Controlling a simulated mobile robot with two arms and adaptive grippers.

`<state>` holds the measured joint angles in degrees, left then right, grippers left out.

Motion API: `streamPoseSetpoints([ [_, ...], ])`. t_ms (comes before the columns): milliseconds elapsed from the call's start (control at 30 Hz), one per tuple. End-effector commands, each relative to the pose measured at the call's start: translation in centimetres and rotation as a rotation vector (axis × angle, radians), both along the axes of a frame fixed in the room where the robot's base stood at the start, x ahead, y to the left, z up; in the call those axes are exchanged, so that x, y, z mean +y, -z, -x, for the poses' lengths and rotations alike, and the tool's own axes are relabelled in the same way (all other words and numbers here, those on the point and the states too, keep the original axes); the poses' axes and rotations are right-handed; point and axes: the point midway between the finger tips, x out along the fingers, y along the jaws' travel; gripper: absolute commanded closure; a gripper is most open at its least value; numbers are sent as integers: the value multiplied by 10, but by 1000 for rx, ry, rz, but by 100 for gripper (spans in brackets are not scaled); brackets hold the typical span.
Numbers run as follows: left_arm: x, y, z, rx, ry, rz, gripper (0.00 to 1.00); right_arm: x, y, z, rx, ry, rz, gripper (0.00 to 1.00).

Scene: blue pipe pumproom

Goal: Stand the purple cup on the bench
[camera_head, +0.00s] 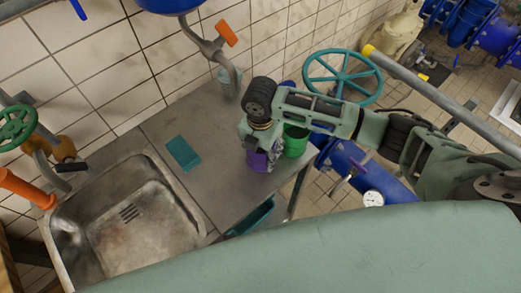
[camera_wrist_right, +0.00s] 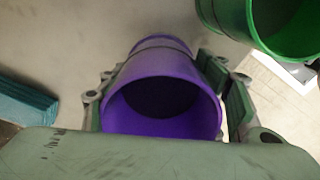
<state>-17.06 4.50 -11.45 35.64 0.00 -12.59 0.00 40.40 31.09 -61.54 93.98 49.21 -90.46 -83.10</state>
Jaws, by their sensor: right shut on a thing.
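The purple cup (camera_head: 257,161) is between the fingers of my right gripper (camera_head: 262,146), over the right part of the grey metal bench (camera_head: 215,185). In the right wrist view the cup (camera_wrist_right: 160,100) has its open mouth toward the camera, with one gripper finger on each side. The right gripper is shut on it. The cup's base is hidden in the head view, so I cannot tell if it touches the bench. My left gripper is not in view.
A green cup (camera_head: 295,141) stands right beside the purple cup and also shows in the right wrist view (camera_wrist_right: 285,25). A flat teal block (camera_head: 183,153) lies on the bench. A sink (camera_head: 125,215) is at left. The bench between block and cup is clear.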

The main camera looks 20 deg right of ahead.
Motion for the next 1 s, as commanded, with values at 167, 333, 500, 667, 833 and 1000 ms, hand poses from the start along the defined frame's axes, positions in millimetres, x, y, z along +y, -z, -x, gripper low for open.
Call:
streamPoseSetpoints([
  [167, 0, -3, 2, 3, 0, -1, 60, 0, 9, 0, -2, -1, 1, 68],
  [333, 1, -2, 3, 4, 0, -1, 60, 0, 9, 0, -2, -1, 1, 68],
  [500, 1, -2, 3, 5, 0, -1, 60, 0, 12, 0, -1, 0, 1, 38],
  [667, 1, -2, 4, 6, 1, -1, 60, 0, 12, 0, -1, 0, 1, 24],
  [833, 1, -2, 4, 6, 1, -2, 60, 0, 12, 0, -1, 0, 1, 22],
  [1000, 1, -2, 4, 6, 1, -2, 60, 0, 11, 0, -1, 0, 0, 22],
])
